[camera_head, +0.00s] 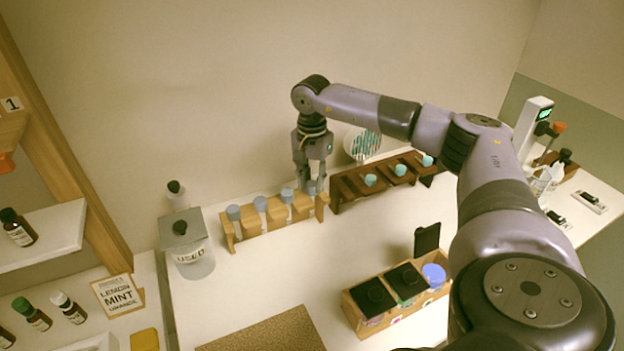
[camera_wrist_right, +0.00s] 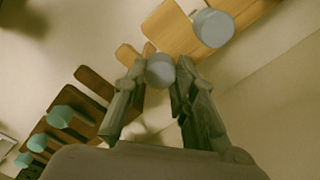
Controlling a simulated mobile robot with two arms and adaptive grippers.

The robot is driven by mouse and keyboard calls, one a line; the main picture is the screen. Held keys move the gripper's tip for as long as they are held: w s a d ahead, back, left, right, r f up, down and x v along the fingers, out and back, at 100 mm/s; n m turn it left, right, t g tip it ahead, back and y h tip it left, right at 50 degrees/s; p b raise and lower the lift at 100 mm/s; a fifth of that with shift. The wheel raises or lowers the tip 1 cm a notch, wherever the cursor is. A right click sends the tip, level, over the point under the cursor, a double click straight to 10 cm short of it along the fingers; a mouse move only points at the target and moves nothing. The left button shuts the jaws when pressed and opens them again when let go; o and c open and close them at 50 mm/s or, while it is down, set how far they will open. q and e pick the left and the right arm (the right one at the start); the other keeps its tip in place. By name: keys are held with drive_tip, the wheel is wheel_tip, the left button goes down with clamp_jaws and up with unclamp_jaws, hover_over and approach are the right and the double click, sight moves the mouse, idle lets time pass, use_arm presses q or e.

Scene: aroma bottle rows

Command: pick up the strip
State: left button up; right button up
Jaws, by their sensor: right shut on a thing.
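My right gripper (camera_head: 314,182) reaches down at the right end of the light wooden rack (camera_head: 275,224). Its fingers, also in the right wrist view (camera_wrist_right: 166,95), are shut on a grey-blue capped vial (camera_wrist_right: 160,71). Whether the vial still sits in the rack is unclear. I cannot make out a single loose strip. A round white dish (camera_head: 350,142) with several teal strip-like pieces stands behind the dark rack, partly hidden by my arm. My left gripper is not in view.
Several grey-blue capped vials (camera_head: 234,212) stand in the light rack. The dark wooden rack (camera_head: 345,192) with teal caps is close on the right. A USED container (camera_head: 190,250) stands left; a wooden box (camera_head: 352,309) with dark-lidded jars is in front.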

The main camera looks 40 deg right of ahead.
drive_tip(key=shift+r, duration=0.1)
wheel_tip(320, 180, up, 20)
idle(0.5)
drive_tip(key=shift+b, duration=0.3)
